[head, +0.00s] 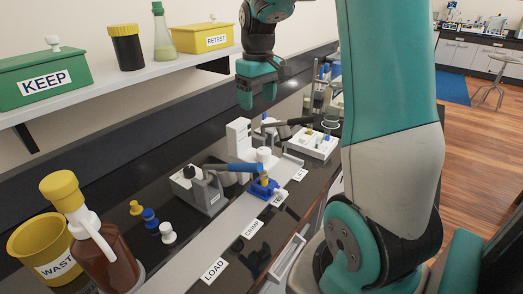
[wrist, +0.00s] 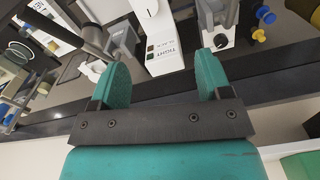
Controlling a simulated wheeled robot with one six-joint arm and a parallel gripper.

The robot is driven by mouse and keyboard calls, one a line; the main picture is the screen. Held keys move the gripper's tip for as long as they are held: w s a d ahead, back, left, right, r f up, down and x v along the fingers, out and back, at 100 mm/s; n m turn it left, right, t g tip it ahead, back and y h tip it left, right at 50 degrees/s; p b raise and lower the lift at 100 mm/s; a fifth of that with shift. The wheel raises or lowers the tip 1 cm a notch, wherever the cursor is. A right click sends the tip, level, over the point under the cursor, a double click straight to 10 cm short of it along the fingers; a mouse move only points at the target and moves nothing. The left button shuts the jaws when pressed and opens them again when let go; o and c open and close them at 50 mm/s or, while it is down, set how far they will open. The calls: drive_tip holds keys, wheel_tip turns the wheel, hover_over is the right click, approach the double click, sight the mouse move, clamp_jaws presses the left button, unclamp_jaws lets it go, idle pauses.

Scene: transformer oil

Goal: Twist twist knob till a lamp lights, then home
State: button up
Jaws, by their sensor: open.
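My gripper (head: 258,95) hangs in the air above the counter, behind the row of devices. In the wrist view its two teal fingers (wrist: 161,62) are spread with nothing between them. A white upright block (head: 238,140) stands on the counter below; in the wrist view the block (wrist: 160,30) carries a TIGHT label and small dark windows, none clearly lit. A white round cap (head: 263,155) beside it may be the twist knob; I cannot tell for sure. A yellow-and-blue piece (head: 264,186) sits in front of it, near a blue lever handle (head: 246,168).
A grey box (head: 200,190) with a lever stands left of the block. Small yellow, blue and white knobs (head: 150,220), a brown bottle (head: 108,255) and a yellow WASTE bin (head: 40,245) are at the front left. A shelf (head: 130,83) runs along the wall.

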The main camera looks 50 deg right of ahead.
sight(264, 150)
drive_tip(key=f+p, duration=0.1)
drive_tip(key=f, duration=0.4)
drive_tip(key=d+f+p, duration=0.1)
drive_tip(key=f, duration=0.5)
drive_tip(key=d+f+p, duration=0.1)
drive_tip(key=f, duration=0.5)
drive_tip(key=shift+f, duration=0.25)
drive_tip(key=shift+c, duration=0.5)
drive_tip(key=c, duration=0.8)
drive_tip(key=shift+d+m, duration=0.1)
drive_tip(key=shift+m, duration=1.4)
drive_tip(key=o, duration=0.9)
